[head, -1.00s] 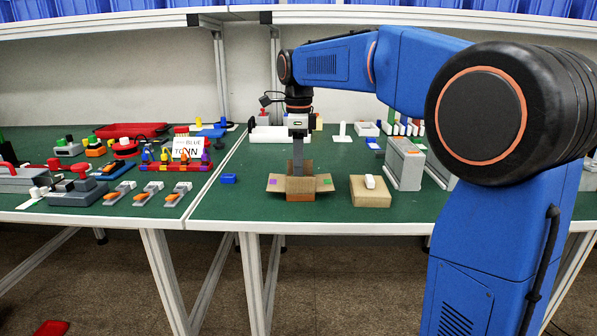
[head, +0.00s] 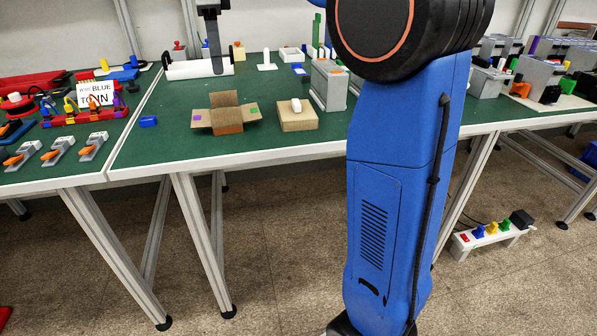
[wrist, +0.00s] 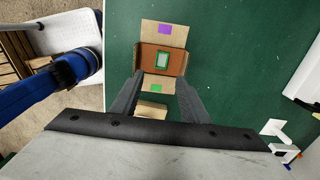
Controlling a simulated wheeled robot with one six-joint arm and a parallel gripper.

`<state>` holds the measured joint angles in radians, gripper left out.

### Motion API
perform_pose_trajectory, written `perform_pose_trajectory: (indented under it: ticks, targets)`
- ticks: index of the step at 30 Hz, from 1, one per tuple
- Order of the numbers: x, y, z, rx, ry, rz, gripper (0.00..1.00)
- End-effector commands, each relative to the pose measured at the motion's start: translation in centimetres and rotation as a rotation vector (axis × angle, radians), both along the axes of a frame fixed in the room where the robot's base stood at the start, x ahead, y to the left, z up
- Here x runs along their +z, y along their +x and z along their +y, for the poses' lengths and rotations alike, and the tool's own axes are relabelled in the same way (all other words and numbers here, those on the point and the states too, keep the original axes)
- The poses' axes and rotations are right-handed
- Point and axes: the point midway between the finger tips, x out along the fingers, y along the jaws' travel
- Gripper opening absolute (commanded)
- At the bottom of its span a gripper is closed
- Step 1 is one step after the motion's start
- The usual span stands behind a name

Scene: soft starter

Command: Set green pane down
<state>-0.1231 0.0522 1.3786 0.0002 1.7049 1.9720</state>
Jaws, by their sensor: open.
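The green pane (wrist: 162,60), a small green-edged rectangle with a pale middle, lies inside the open cardboard box (wrist: 146,47) in the wrist view. The head view shows the box (head: 227,129) from outside, and its walls hide the pane there. My gripper (wrist: 160,78) is open, with nothing between its fingers. In the head view my gripper (head: 215,66) is raised above and slightly left of the box, clear of it.
A tan block with a white piece (head: 297,116) stands right of the box, with a grey case (head: 328,86) beyond it. A small blue block (head: 148,121) lies to the left. The green tabletop (head: 170,145) is bare near the front edge.

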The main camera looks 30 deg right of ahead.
Motion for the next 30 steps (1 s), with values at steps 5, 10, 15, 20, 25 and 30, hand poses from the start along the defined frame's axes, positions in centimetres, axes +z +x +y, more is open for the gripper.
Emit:
perform_pose_trajectory:
  ticks: [5, 10, 15, 20, 25, 30]
  targets:
    - [-1.0, -3.9, -1.2, 0.19, -0.001, -0.046, 0.41]
    - [-3.5, -8.9, -2.6, 0.459, -0.018, -0.105, 0.41]
    - [-6.7, -13.9, -3.8, 0.728, -0.053, -0.161, 0.41]
    - [-10.3, -18.5, -4.7, 0.977, -0.103, -0.209, 0.41]
    - [-14.9, -23.4, -5.5, 1.243, -0.173, -0.249, 0.41]
    - [-20.0, -28.0, -6.2, 1.5, -0.259, -0.276, 0.41]
